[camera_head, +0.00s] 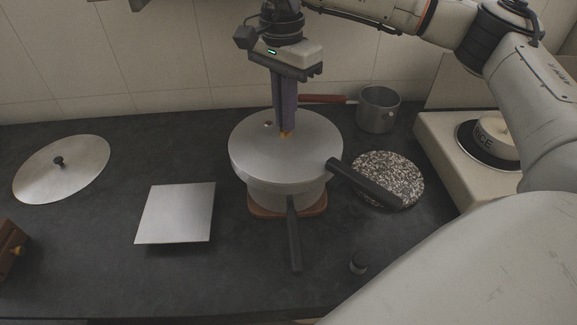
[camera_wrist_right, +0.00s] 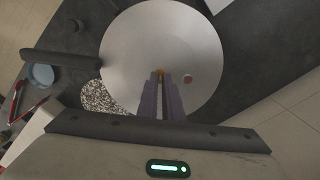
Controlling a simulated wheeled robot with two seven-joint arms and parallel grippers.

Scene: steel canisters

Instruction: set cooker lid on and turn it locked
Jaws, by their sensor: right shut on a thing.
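The steel cooker pot (camera_head: 285,195) stands on a brown wooden board (camera_head: 262,213), its black handle (camera_head: 294,235) pointing to the front. The round grey lid (camera_head: 255,150) covers the pot's top; I cannot tell whether it is fully seated. The lid's black handle (camera_head: 365,183) points to the lower right, well apart from the pot handle's direction. My right gripper (camera_head: 286,132) comes down from above and is shut at the lid's middle, on a small orange-yellow part. The wrist view shows its fingers (camera_wrist_right: 160,80) over the lid (camera_wrist_right: 125,50). My left gripper is out of view.
A loose flat lid (camera_head: 80,165) and a pale square plate (camera_head: 176,212) lie to the left. A speckled round mat (camera_head: 400,170) lies under the lid handle's end. A saucepan (camera_head: 378,110) stands behind, a scale (camera_head: 450,160) right, a small dark knob (camera_head: 358,262) in front.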

